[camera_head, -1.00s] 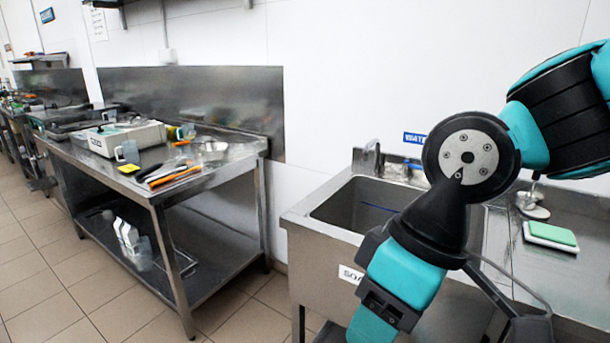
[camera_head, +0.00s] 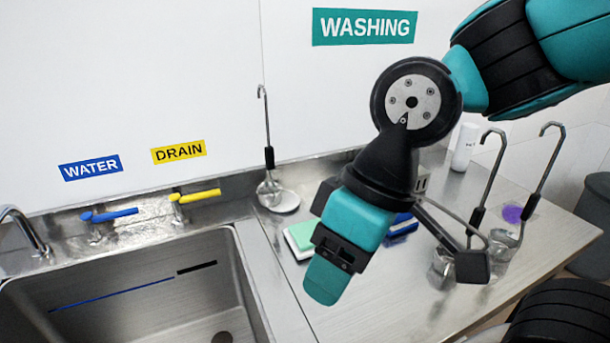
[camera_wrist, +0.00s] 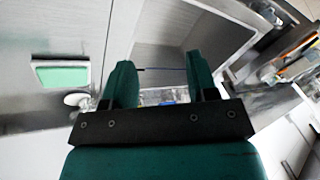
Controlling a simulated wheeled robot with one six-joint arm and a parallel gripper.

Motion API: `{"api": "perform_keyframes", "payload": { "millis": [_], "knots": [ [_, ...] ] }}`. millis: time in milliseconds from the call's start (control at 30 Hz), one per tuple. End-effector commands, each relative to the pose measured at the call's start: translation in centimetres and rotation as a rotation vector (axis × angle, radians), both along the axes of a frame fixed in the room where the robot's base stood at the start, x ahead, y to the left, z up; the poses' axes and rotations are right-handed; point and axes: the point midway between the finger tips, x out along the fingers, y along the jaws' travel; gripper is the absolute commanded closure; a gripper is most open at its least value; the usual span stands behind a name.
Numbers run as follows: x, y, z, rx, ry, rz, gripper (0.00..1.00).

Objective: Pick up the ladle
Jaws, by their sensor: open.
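Three hook-handled ladles stand in the head view. One ladle (camera_head: 268,160) is upright by the back wall, its bowl at a white round dish (camera_head: 286,202). A second ladle (camera_head: 490,185) and a third ladle (camera_head: 535,190) lean at the right, their lower ends at clear vessels on the counter. My gripper (camera_head: 328,282) is above the counter near the sink's right edge, apart from all ladles. In the wrist view my gripper (camera_wrist: 157,75) has its two teal fingers spread with nothing between them. No ladle can be made out clearly there.
The metal sink (camera_head: 150,290) lies at left, with blue (camera_head: 112,214) and yellow (camera_head: 198,196) handles behind it. A green-and-white sponge (camera_head: 301,236) lies beside my gripper. A white bottle (camera_head: 464,147) and a purple disc (camera_head: 512,213) are at right. The counter's front right is bare.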

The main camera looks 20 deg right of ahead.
Motion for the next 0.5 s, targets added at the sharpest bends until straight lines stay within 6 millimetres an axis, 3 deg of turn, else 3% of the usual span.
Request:
{"api": "perform_keyframes", "payload": {
  "millis": [167,333,500],
  "knots": [
    [3.9,1.8,-0.6,0.068,-0.066,-0.075,0.47],
    [11.0,1.9,-2.3,0.159,-0.226,-0.263,0.47],
    [17.3,0.5,-4.3,0.213,-0.433,-0.429,0.47]
  ]
}}
